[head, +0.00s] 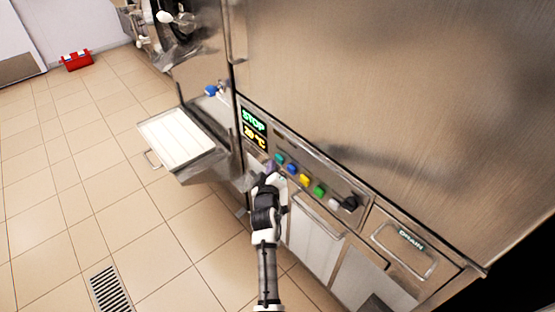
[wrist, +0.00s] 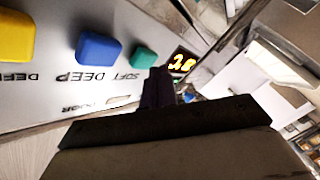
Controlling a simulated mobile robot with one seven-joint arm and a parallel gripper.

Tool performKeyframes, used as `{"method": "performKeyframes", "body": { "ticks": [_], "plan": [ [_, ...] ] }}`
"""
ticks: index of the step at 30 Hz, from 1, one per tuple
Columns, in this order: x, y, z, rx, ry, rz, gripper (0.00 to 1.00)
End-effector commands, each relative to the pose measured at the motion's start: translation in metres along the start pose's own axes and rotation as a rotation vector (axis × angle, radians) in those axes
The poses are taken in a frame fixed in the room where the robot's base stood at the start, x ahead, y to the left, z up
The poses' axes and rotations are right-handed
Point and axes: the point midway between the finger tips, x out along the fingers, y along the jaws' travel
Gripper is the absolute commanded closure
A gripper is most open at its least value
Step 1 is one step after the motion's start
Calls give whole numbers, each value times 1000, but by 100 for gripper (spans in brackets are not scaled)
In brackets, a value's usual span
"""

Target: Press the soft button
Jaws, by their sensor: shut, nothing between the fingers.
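The soft button is a small teal button (head: 280,159) at the left end of the button row on the steel freezer's panel. My gripper (head: 271,168) is at the panel, just below and left of the teal button.
A blue button (wrist: 99,50) labelled DEEP is beside the teal one, then a yellow button (head: 304,181), a green button (head: 319,191) and a black knob (head: 350,203). A display (head: 253,128) reads STOP and 20 °C. A white-topped tray (head: 178,136) juts out at left.

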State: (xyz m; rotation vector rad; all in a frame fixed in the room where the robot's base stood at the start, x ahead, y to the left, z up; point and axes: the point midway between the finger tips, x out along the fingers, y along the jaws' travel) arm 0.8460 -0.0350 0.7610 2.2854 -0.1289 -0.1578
Motion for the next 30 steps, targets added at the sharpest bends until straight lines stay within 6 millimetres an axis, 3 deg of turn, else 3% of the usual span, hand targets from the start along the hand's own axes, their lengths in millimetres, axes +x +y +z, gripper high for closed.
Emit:
{"method": "performKeyframes", "body": {
  "ticks": [30],
  "plan": [
    [6,6,4,0,0,0,100]
  ]
}}
